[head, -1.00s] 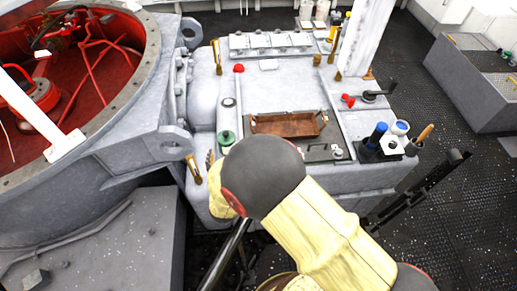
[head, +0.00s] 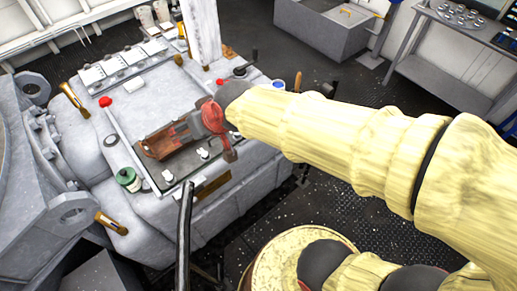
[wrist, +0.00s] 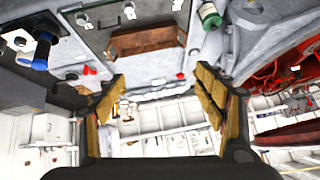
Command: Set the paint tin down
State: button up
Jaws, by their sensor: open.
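My gripper (head: 222,145) is over the front part of the grey machine casing, by the brown tray (head: 165,141). In the wrist view my gripper (wrist: 162,88) has its two fingers wide apart, with nothing between them. I cannot tell for sure which item is the paint tin. A small green-topped round container (head: 128,178) stands on the casing left of the tray; it also shows in the wrist view (wrist: 209,15). A blue-topped item (head: 279,84) stands at the casing's right end, partly hidden by my arm. The wrist view shows a blue cylinder (wrist: 41,52) there.
The grey casing (head: 150,95) carries a red knob (head: 105,101), brass-coloured levers (head: 73,98) and white knobs along its front. A white post (head: 203,35) rises at its back. A grey bin (head: 322,28) and a bench (head: 450,50) stand beyond open dark deck.

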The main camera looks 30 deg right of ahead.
jog(key=s+d+r+m+g+h, duration=0.1)
jog(key=s+d+g+h, duration=0.1)
jog(key=s+d, duration=1)
jog(key=s+h, duration=0.1)
jog(key=s, duration=0.2)
jog(key=shift+s+d+r+m, duration=0.3)
jog(key=shift+r, duration=0.05)
jog(key=shift+c, duration=0.4)
dwell(0.5)
